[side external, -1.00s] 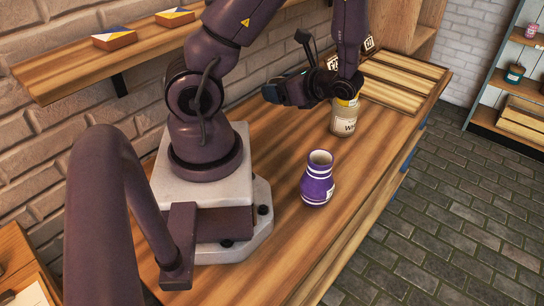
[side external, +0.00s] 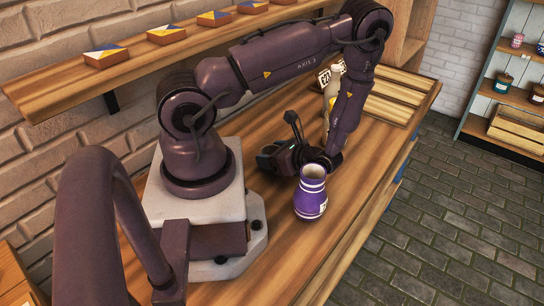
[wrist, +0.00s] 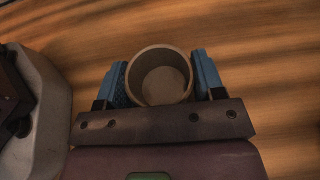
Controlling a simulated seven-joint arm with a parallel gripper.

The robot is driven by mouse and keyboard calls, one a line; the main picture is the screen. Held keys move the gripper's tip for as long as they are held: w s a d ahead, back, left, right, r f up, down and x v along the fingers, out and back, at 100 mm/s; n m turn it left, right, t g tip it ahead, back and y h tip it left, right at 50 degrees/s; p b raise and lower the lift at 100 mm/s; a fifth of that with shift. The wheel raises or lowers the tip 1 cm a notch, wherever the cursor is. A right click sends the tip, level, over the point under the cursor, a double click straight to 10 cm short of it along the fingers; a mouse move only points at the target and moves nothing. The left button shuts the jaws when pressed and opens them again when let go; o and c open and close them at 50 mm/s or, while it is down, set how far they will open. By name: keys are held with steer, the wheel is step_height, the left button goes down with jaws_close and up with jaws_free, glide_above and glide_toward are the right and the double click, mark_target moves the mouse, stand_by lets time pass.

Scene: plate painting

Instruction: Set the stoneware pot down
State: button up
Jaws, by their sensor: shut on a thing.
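The stoneware pot (wrist: 163,84) shows in the wrist view as a round, empty tan-brown vessel with a thick rim, seen from above. My gripper (wrist: 162,70) is shut on it, with one blue finger on each side of the rim. In the side view, my gripper (side external: 276,158) is low over the table, just behind and left of a purple jar. The held pot is mostly hidden there. I cannot tell whether its base touches the wood.
The purple, white-striped jar (side external: 311,203) stands upright close in front of my gripper. A shelf (side external: 185,52) with small painted blocks runs along the wall. Bare table (side external: 345,222) lies right of the jar.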

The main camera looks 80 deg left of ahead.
steer(key=shift+f, duration=0.3)
steer(key=shift+f, duration=0.1)
steer(key=o, duration=1)
steer(key=shift+c, duration=0.2)
